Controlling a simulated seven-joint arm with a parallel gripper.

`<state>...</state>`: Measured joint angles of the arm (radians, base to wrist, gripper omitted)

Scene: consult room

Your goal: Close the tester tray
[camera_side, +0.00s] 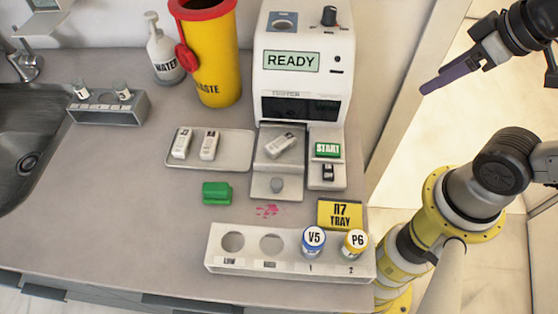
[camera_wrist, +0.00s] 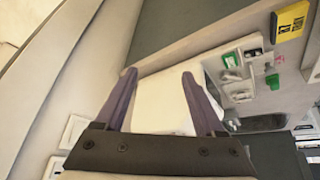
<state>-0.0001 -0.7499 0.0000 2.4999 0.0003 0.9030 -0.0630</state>
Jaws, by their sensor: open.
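The tester (camera_side: 303,92) is a white machine whose screen reads READY, at the back of the counter. Its grey tray (camera_side: 262,172) sticks out at the front below the dark slot, so it is open. My gripper (camera_side: 428,87) is up at the right, well apart from the tester and tray. In the wrist view its two purple fingers (camera_wrist: 159,75) are spread and empty, with the white tester body (camera_wrist: 160,108) beyond them.
Left are a plate (camera_side: 238,163) with two cartridges and a green block (camera_side: 217,192). In front are a yellow label (camera_side: 340,214) and a vial rack (camera_side: 222,263). The waste bin (camera_side: 215,75) stands behind left.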

